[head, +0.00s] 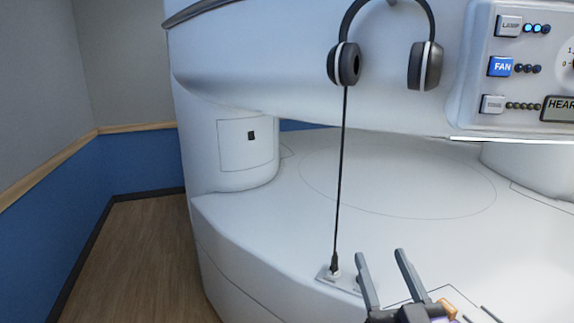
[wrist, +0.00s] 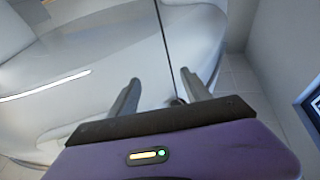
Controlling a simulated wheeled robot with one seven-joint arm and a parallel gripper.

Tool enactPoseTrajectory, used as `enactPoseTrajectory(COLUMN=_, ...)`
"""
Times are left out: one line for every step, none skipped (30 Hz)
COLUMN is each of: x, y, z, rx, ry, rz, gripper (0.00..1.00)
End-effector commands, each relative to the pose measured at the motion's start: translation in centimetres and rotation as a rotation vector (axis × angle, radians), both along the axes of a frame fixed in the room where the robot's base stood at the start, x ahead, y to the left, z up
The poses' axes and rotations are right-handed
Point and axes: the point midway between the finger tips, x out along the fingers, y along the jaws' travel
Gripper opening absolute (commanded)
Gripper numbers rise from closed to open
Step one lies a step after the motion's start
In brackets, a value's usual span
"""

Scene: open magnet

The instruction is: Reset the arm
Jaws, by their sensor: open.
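My gripper (head: 383,270) is at the bottom of the head view, right of centre, in front of the white magnet's lower base. Its two grey fingers point up and stand apart, with nothing between them. In the wrist view my gripper (wrist: 158,85) also shows open and empty, with the magnet's white surface and a thin black cable (wrist: 166,40) beyond the fingers. The rest of my arm is mostly out of the head view.
Headphones (head: 385,65) hang on the magnet's upper part (head: 270,60). Their cable (head: 340,170) runs down to a socket plate (head: 335,277) just left of my gripper. A control panel (head: 520,75) is at upper right. Wooden floor (head: 140,260) is clear at left, beside a blue wall (head: 50,225).

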Motion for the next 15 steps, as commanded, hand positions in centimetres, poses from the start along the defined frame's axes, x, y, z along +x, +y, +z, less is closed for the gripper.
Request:
enactPoseTrajectory(x=-1.6, y=-0.2, z=-1.0, rx=0.052, ry=0.003, rz=-0.017, gripper=0.57)
enactPoseTrajectory(x=-2.5, y=-0.4, z=-1.5, rx=0.078, ry=0.002, rz=-0.030, gripper=0.57)
enactPoseTrajectory(x=-3.7, y=-0.8, z=-2.1, rx=0.114, ry=0.000, rz=-0.046, gripper=0.57)
enactPoseTrajectory(x=-4.6, y=-1.0, z=-2.7, rx=0.135, ry=0.001, rz=-0.060, gripper=0.57)
enactPoseTrajectory(x=-5.6, y=-1.2, z=-3.2, rx=0.157, ry=0.003, rz=-0.071, gripper=0.57)
enactPoseTrajectory(x=-6.9, y=-1.6, z=-3.9, rx=0.182, ry=0.005, rz=-0.087, gripper=0.57)
enactPoseTrajectory(x=-7.9, y=-1.8, z=-4.5, rx=0.198, ry=0.009, rz=-0.099, gripper=0.57)
enactPoseTrajectory(x=-8.9, y=-2.0, z=-5.0, rx=0.212, ry=0.013, rz=-0.110, gripper=0.57)
enactPoseTrajectory(x=-10.3, y=-2.2, z=-5.7, rx=0.230, ry=0.021, rz=-0.125, gripper=0.57)
enactPoseTrajectory(x=-11.3, y=-2.5, z=-6.3, rx=0.239, ry=0.027, rz=-0.137, gripper=0.57)
enactPoseTrajectory(x=-12.4, y=-2.6, z=-6.8, rx=0.248, ry=0.034, rz=-0.145, gripper=0.57)
enactPoseTrajectory(x=-13.8, y=-2.8, z=-7.6, rx=0.257, ry=0.046, rz=-0.158, gripper=0.57)
enactPoseTrajectory(x=-14.9, y=-3.0, z=-8.0, rx=0.260, ry=0.054, rz=-0.167, gripper=0.57)
enactPoseTrajectory(x=-16.0, y=-3.1, z=-8.6, rx=0.263, ry=0.065, rz=-0.174, gripper=0.57)
enactPoseTrajectory(x=-17.5, y=-3.2, z=-9.2, rx=0.264, ry=0.080, rz=-0.184, gripper=0.57)
